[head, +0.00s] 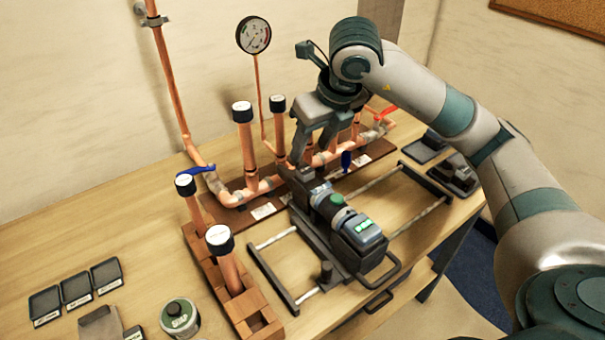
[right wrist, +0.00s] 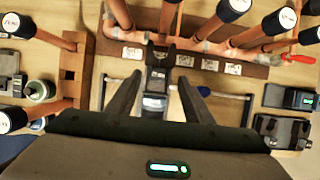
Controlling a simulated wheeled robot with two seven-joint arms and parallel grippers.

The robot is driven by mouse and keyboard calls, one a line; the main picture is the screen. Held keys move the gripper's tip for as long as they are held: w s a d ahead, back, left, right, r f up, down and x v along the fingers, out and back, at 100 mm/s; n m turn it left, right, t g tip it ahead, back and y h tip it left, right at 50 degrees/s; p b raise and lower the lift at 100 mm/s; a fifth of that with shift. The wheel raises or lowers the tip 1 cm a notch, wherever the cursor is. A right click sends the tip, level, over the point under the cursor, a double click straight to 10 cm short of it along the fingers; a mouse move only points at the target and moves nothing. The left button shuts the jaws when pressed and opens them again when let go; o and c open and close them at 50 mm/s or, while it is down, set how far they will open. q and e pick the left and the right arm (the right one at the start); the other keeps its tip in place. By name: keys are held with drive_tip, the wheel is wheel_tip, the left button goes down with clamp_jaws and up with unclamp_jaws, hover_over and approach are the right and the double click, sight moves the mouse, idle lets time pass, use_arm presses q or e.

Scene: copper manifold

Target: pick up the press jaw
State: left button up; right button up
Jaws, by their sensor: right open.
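A dark press tool (head: 340,220) with a green-lit battery end lies on a rail frame on the bench. A dark jaw-like head (head: 298,183) is at its far end, and it also shows in the right wrist view (right wrist: 157,58). Small dark pieces sit in a holder (head: 455,175) at the right; I cannot tell whether one is a press jaw. My right gripper (head: 312,156) is open above the tool's head end. In the right wrist view its fingers (right wrist: 160,80) stand either side of the tool, with nothing visibly gripped. My left gripper is out of view.
Copper manifold pipes (head: 250,190) with black-capped uprights stand just behind the tool. A wooden block (head: 230,290) holds capped pipes at the left. A tin (head: 180,318) and dark labelled trays (head: 76,288) are at front left. Another dark tray (head: 424,147) is at the right.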

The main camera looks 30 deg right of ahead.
sight(303, 166)
drive_tip(key=shift+w+f, duration=0.25)
drive_tip(key=shift+f, duration=0.45)
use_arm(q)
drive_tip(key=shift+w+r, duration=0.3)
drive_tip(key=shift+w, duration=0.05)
use_arm(e)
drive_tip(key=shift+w+f, duration=0.1)
drive_tip(key=shift+f, duration=0.05)
drive_tip(key=shift+w+a+f+p, duration=0.1)
drive_tip(key=shift+w+f+p, duration=0.1)
drive_tip(key=shift+f+p, duration=0.6)
drive_tip(key=p+x, duration=0.1)
drive_tip(key=x, duration=0.1)
drive_tip(key=shift+w+f, duration=0.1)
drive_tip(key=shift+f, duration=0.25)
use_arm(q)
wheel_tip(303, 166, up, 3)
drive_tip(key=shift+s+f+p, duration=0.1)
drive_tip(key=shift+p, duration=0.2)
use_arm(e)
drive_tip(key=shift+w+a+f, duration=0.1)
drive_tip(key=shift+w+f, duration=0.1)
drive_tip(key=shift+f, duration=0.15)
drive_tip(key=c, duration=1.1)
drive_tip(key=shift+c, duration=0.2)
